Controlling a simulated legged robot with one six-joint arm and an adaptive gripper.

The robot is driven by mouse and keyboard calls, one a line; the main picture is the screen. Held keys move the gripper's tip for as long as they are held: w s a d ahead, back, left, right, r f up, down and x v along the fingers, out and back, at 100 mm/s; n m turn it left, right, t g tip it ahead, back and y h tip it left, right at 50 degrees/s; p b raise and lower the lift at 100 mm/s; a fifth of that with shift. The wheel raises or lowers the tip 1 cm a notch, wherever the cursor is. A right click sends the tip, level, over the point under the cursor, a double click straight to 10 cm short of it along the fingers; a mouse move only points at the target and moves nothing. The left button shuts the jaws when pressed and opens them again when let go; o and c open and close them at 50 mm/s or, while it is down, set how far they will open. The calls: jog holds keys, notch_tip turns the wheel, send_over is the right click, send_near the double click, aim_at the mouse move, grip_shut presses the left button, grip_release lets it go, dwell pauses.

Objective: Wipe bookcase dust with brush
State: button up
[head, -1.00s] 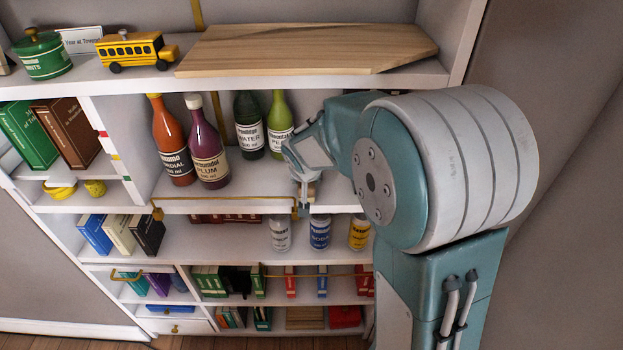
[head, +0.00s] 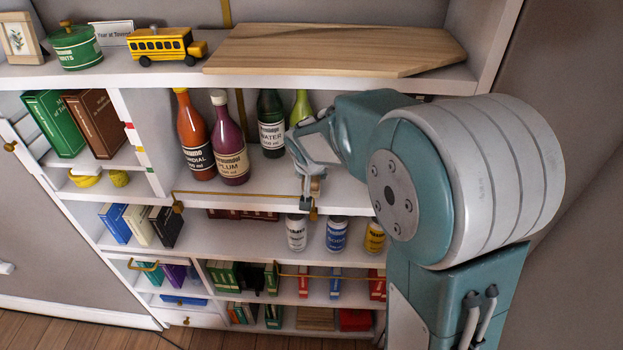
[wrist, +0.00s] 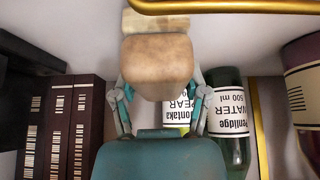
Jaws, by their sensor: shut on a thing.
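My gripper (head: 312,183) is at the front of the bottle shelf (head: 255,182), right of the bottles. It is shut on a brush, whose tan wooden block (wrist: 157,62) fills the space between the fingers in the wrist view. A paler part of the brush (wrist: 157,20) shows beyond the block. In the head view the brush is mostly hidden by the gripper. The white bookcase (head: 190,243) fills most of the head view. I cannot make out any dust, nor whether the brush touches the shelf.
An orange bottle (head: 194,140), a plum bottle (head: 230,150), a water bottle (head: 271,120) and a pear bottle (head: 300,107) stand left of and behind my gripper. A gold rail (head: 240,194) runs along the shelf front. Cans (head: 336,235) stand below. Dark books (wrist: 86,125) show in the wrist view.

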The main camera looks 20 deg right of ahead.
jog(key=shift+r, duration=2.05)
jog(key=shift+r, duration=0.1)
jog(key=shift+r, duration=1.4)
